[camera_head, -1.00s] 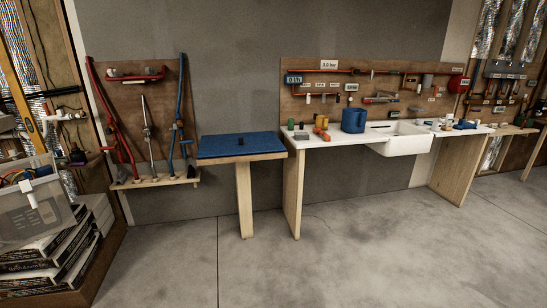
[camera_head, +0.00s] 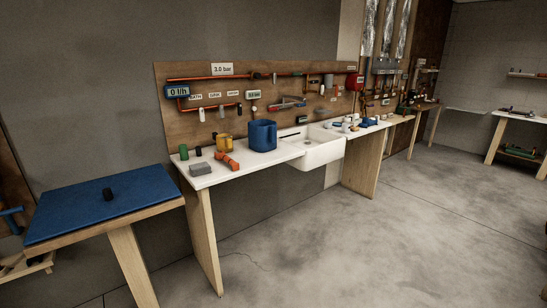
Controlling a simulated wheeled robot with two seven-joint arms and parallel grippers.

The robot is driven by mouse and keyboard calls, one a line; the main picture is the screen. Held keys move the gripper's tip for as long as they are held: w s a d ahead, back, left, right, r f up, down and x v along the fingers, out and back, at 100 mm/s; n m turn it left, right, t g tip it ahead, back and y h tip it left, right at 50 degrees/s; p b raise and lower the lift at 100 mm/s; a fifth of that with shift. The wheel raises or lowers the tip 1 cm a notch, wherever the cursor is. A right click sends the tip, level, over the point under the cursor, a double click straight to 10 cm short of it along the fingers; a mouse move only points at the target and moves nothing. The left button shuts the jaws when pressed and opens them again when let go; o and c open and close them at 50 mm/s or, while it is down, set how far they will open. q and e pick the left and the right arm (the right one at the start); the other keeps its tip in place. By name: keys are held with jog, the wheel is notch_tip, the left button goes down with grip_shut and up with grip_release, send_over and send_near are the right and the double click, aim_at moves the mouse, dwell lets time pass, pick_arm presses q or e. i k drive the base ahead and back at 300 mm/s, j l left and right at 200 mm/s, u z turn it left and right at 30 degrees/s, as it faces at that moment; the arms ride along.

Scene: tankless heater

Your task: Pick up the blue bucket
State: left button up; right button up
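The blue bucket (camera_head: 262,136) stands upright on the white countertop (camera_head: 232,172), just left of the white sink (camera_head: 318,150). It has a handle on its right side. Neither of my grippers shows in the head view, and nothing touches the bucket except the countertop.
A pegboard (camera_head: 210,122) with pipes stands behind. A blue-topped table (camera_head: 75,212) is at the left. The floor (camera_head: 370,245) in front is clear.

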aim_at(262, 132)
jog(key=i+l+u, duration=0.35)
jog(key=i+l, duration=0.2)
jog(key=i+l+u, duration=0.35)
jog(key=i+l, duration=0.2)
jog(key=l, duration=0.2)
